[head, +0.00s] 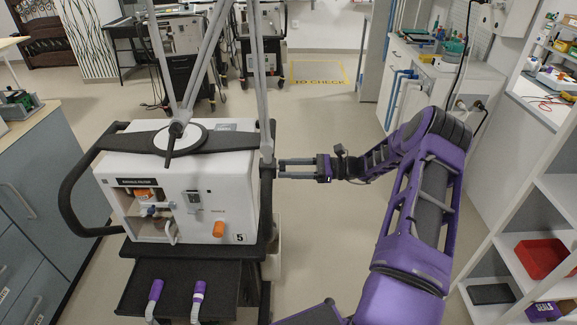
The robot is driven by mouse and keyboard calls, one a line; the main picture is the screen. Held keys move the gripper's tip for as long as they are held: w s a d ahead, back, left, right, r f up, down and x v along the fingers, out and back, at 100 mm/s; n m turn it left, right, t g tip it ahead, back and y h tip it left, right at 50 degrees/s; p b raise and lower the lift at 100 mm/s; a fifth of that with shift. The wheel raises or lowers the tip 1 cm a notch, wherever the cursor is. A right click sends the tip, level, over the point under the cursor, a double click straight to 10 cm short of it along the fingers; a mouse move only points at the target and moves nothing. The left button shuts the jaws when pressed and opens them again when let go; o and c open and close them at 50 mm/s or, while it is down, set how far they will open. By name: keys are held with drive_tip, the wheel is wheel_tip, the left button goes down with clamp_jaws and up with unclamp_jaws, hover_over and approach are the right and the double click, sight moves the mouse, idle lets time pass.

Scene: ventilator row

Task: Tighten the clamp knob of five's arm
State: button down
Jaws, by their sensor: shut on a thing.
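The ventilator (170,180) marked 5 is a white box with black handles, standing on a dark cart at left of centre. Grey support-arm tubes (259,80) rise above it, one of them along its right side. The arm's clamp (267,172) is at the right edge of the ventilator, at the foot of that tube. My gripper (283,168) reaches in from the right, level, with its fingertips at the clamp. It is shut on the clamp knob, which the fingers mostly hide. I cannot tell how far the knob is turned.
A black tray (180,285) with two purple-ended handles juts out below the ventilator. A grey drawer cabinet (45,190) stands at left, white shelves with a red bin (541,257) at right. More ventilators on carts (185,50) stand at the back. The floor behind my gripper is clear.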

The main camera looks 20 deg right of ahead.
drive_tip(key=shift+m, duration=2.2)
drive_tip(key=shift+c, duration=1.8)
unclamp_jaws()
drive_tip(key=b+v, duration=0.1)
drive_tip(key=v, duration=1.6)
drive_tip(key=shift+d+b, duration=0.2)
drive_tip(key=shift+b, duration=0.15)
drive_tip(key=shift+s, duration=0.15)
